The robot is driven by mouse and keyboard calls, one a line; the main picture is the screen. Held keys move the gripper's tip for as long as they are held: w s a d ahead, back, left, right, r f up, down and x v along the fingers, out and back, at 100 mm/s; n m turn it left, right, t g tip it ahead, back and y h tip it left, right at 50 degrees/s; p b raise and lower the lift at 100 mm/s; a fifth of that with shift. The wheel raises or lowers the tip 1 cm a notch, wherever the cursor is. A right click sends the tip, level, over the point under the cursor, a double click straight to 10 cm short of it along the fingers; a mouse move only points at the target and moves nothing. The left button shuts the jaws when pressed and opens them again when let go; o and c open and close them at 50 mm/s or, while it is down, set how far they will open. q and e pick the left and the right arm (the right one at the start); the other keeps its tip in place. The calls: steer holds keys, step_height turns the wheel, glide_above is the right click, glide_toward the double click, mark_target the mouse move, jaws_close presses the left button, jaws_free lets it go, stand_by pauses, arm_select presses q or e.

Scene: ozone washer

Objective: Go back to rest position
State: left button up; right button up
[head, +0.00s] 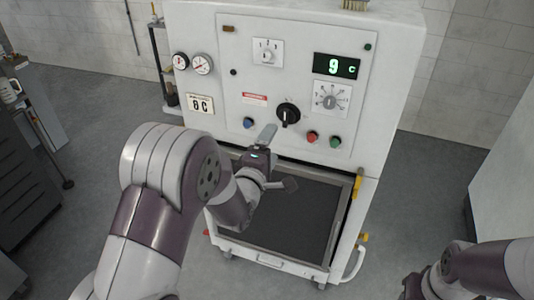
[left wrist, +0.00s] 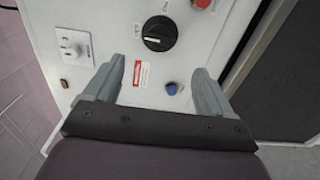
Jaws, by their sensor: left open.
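My left gripper (head: 282,157) is in front of the ozone washer's control panel (head: 235,75), just below the black rotary knob (head: 288,114). In the left wrist view its two grey fingers (left wrist: 158,78) are spread wide with nothing between them but the panel behind. The blue button (left wrist: 172,89) and the black knob (left wrist: 159,33) show beyond the fingertips, apart from them. My right arm shows at the lower right of the head view, with its dark end (head: 414,288) cut off by the bottom edge, so its fingers cannot be made out.
The washer's dark lower door (head: 300,222) lies below the panel, with a yellow catch (head: 357,186) at its right. A green display (head: 336,66) reads 9 C. A dark cabinet (head: 22,165) stands at left. Grey floor is clear right of the washer.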

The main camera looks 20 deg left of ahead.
arm_select(q)
steer(key=shift+s, duration=1.1)
